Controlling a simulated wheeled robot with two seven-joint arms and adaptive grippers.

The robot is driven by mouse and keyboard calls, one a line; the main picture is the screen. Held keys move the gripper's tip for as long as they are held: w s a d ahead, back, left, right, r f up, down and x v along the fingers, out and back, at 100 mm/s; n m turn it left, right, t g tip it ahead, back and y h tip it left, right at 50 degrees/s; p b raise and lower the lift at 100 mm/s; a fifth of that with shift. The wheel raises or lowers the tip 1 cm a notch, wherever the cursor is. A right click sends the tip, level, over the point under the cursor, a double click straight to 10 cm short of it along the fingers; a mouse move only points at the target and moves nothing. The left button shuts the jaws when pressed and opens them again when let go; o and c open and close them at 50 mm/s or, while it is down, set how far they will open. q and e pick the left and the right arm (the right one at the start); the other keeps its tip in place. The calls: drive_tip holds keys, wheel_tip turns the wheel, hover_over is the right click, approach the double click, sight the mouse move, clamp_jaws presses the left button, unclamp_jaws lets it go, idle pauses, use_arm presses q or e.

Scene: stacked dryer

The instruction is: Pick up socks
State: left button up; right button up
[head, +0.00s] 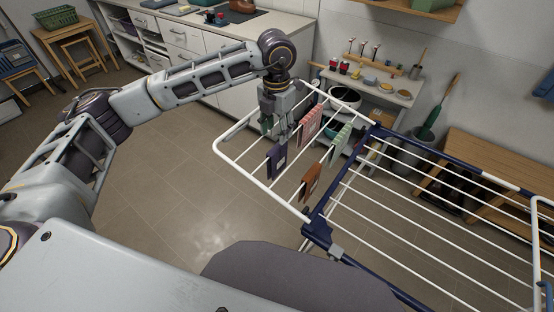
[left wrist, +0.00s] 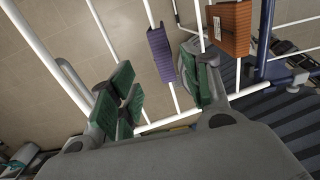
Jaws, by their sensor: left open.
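My left gripper (head: 278,127) is open above the white wing of the drying rack (head: 236,166). In the left wrist view, its green-padded fingers (left wrist: 160,88) are spread, with nothing visible between them. A dark purple sock (head: 277,162) hangs over a rack bar just below the gripper; it also shows beyond the fingers in the left wrist view (left wrist: 160,55). An orange-brown sock (head: 311,182) hangs nearer the hinge and shows in the left wrist view (left wrist: 229,28). A pink striped sock (head: 309,124) and a pale green striped sock (head: 340,143) hang to the right. My right gripper is out of view.
The rack's blue frame and white bars (head: 430,215) extend right, with bare bars. A low shelf (head: 378,88) with small items stands behind it, and a wooden bench (head: 490,165) at the right. White cabinets (head: 190,45) line the back. The floor at left is clear.

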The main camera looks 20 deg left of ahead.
sight(277, 146)
use_arm(q)
wheel_tip(277, 146, down, 8)
drive_tip(key=shift+f, duration=0.15)
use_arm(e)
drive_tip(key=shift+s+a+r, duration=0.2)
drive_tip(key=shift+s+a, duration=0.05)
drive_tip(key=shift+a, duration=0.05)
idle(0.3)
use_arm(q)
drive_tip(key=shift+s+d+f+p, duration=0.1)
drive_tip(key=shift+f+p, duration=0.2)
drive_tip(key=shift+f, duration=0.65)
drive_tip(key=shift+s+d+f+p, duration=0.1)
drive_tip(key=shift+f+p, duration=0.2)
drive_tip(key=shift+f, duration=0.65)
drive_tip(key=shift+w+f, duration=0.1)
drive_tip(key=shift+f, duration=0.65)
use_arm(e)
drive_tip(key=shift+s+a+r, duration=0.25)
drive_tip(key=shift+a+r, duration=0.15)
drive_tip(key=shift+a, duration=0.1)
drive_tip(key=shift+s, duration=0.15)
